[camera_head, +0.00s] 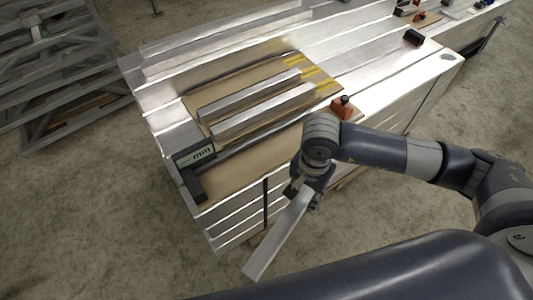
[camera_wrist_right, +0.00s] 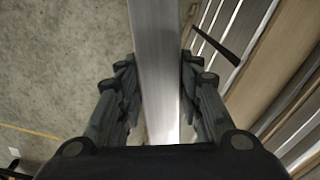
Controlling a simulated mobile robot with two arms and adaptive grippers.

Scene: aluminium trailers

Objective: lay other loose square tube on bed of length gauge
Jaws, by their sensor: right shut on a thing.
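A silver square tube (camera_head: 279,233) is held by my right gripper (camera_head: 308,190) near its upper end. It slants down to the lower left, in front of the bench's near side. In the right wrist view the tube (camera_wrist_right: 158,60) passes between both fingers of the right gripper (camera_wrist_right: 158,95). The length gauge has a tan bed (camera_head: 235,176), a dark rail and a display reading "mm" (camera_head: 195,156) at its left end. Two more silver square tubes, a rear one (camera_head: 250,93) and a nearer one (camera_head: 263,111), lie side by side behind the rail. My left gripper is out of view.
The aluminium bench (camera_head: 155,105) carries long profiles (camera_head: 225,38) at the back. Yellow stripes (camera_head: 318,77) mark the board near the tubes' right ends. A red clamp-like block (camera_head: 342,107) sits beside my right arm. The gauge's front strip looks clear. Metal frames (camera_head: 60,60) stand left.

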